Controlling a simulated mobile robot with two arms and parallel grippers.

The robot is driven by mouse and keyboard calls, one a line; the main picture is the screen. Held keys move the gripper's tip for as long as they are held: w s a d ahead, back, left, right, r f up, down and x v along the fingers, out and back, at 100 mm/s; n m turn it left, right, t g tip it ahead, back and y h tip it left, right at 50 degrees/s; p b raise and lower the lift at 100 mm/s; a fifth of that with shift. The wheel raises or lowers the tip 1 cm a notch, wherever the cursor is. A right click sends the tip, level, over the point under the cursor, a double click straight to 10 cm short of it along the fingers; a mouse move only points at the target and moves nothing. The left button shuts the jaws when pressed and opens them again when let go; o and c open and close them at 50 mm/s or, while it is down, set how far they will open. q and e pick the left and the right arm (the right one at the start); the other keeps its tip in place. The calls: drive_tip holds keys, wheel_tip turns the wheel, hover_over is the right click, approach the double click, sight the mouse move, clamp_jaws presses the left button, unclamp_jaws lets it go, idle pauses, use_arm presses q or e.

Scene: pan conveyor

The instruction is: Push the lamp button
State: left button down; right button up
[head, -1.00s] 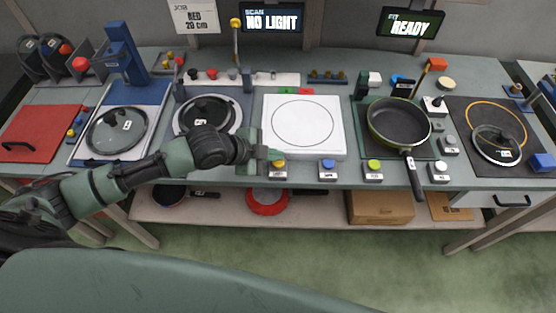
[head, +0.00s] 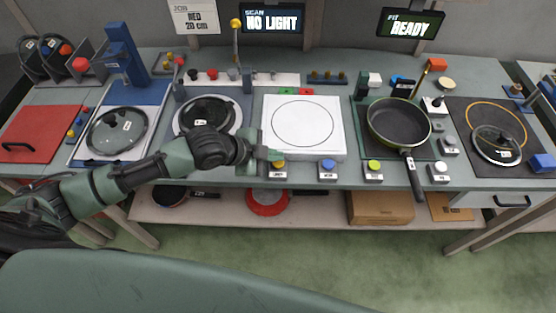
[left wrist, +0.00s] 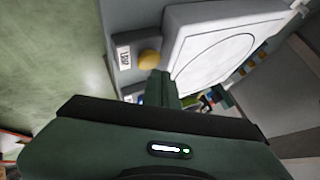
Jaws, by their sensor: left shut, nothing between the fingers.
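The lamp button is a yellow cap (head: 278,164) on a small labelled box at the front edge of the bench. It also shows as a yellow dome (left wrist: 149,59) in the left wrist view, with its label beside it. My left gripper (head: 272,153) is shut and empty, just behind and left of the yellow cap in the head view. Its fingertips (left wrist: 158,82) are close to the cap in the left wrist view. I cannot tell whether they touch it. The screen (head: 272,18) reads "NO LIGHT". My right gripper is not in view.
A white plate with a circle (head: 333,143) lies right behind the button. A blue button (head: 327,164) and a yellow-green button (head: 373,165) stand to the right. A frying pan (head: 398,125) sits further right. A lidded pan (head: 207,116) is behind my left arm.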

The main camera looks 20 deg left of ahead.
sight(275, 164)
use_arm(q)
drive_tip(key=shift+f, duration=0.1)
idle(0.6)
drive_tip(key=shift+f, duration=0.5)
idle(0.3)
drive_tip(key=shift+r+p, duration=0.6)
drive_tip(key=shift+p, duration=0.1)
wheel_tip(275, 164, up, 6)
drive_tip(key=p, duration=0.6)
